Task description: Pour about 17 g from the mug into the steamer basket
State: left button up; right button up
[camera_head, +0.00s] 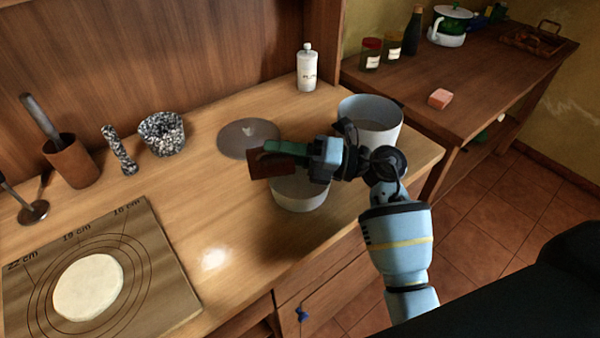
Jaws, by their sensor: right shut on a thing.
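My right gripper (290,158) is over the counter, shut on a small dark red-brown thing that I take for the mug (264,166). The fingers cover much of the mug, and its opening and contents cannot be made out. Just below the gripper stands a low round white container (301,198), which may be the steamer basket. Its inside is mostly hidden by the gripper and mug. A larger white pot (375,138) stands behind my right wrist. My left gripper is not in view.
A grey round lid (236,140) lies behind the mug. A marked board with dough (88,287) lies front left.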

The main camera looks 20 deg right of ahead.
jog(key=shift+d+r, duration=0.1)
dwell(0.7)
jog(key=shift+d+r+m+t+y+b, duration=0.25)
jog(key=shift+d+r+y, duration=0.1)
jog(key=shift+r+y, duration=0.2)
jog(key=shift+d+r+m+t+y+b, duration=0.15)
jog(key=shift+d+r+t+y, duration=0.15)
jog(key=shift+r+y, duration=0.25)
dwell(2.0)
